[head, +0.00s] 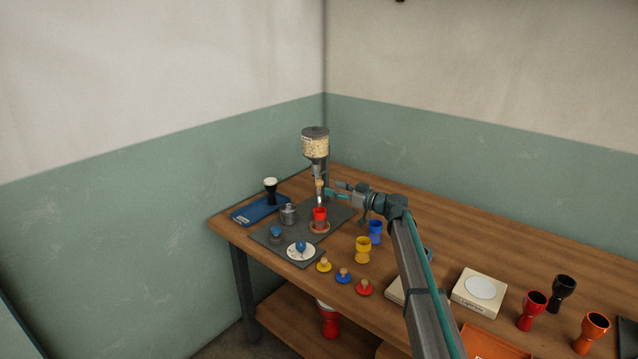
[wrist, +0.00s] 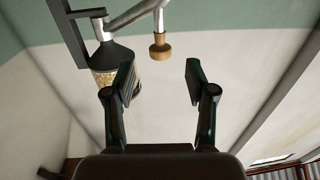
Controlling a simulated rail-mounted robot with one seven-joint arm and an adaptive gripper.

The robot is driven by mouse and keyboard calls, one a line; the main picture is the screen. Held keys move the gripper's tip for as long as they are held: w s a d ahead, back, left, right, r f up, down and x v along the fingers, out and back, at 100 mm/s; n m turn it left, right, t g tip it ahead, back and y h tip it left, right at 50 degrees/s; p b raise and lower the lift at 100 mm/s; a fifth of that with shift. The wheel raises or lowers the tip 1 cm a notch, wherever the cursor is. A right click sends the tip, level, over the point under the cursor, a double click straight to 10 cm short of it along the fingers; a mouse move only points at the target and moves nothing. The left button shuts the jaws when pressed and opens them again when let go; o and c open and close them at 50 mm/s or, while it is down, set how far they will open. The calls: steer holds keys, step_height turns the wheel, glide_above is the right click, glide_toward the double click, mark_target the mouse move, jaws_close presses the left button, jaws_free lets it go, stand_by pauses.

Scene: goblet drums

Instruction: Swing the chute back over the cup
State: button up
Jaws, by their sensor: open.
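A hopper with a clear, grain-filled body (head: 316,146) stands on a post at the back of the grey board. Its grey metal chute (wrist: 133,17) runs out below it, with a wooden knob (wrist: 160,47) on it; the knob also shows in the head view (head: 319,186). The red cup (head: 320,214) stands on a round base below the chute area. I cannot tell whether the chute's mouth is exactly over it. My gripper (wrist: 160,78) is open and empty. The knob appears in the gap between its fingers, ahead of the tips. In the head view my gripper (head: 334,193) is just right of the knob.
On the grey board (head: 262,236) stand a metal pot (head: 288,214) and a white dish (head: 301,252). Yellow (head: 362,250) and blue (head: 375,231) goblets stand near my arm. Several coloured knobbed discs lie at the front edge. A black goblet (head: 270,190) stands on a blue tray.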

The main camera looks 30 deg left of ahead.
mark_target(319, 184)
steer(key=a+p, duration=0.1)
steer(key=a, duration=0.6)
steer(key=shift+w, duration=0.15)
jaws_close()
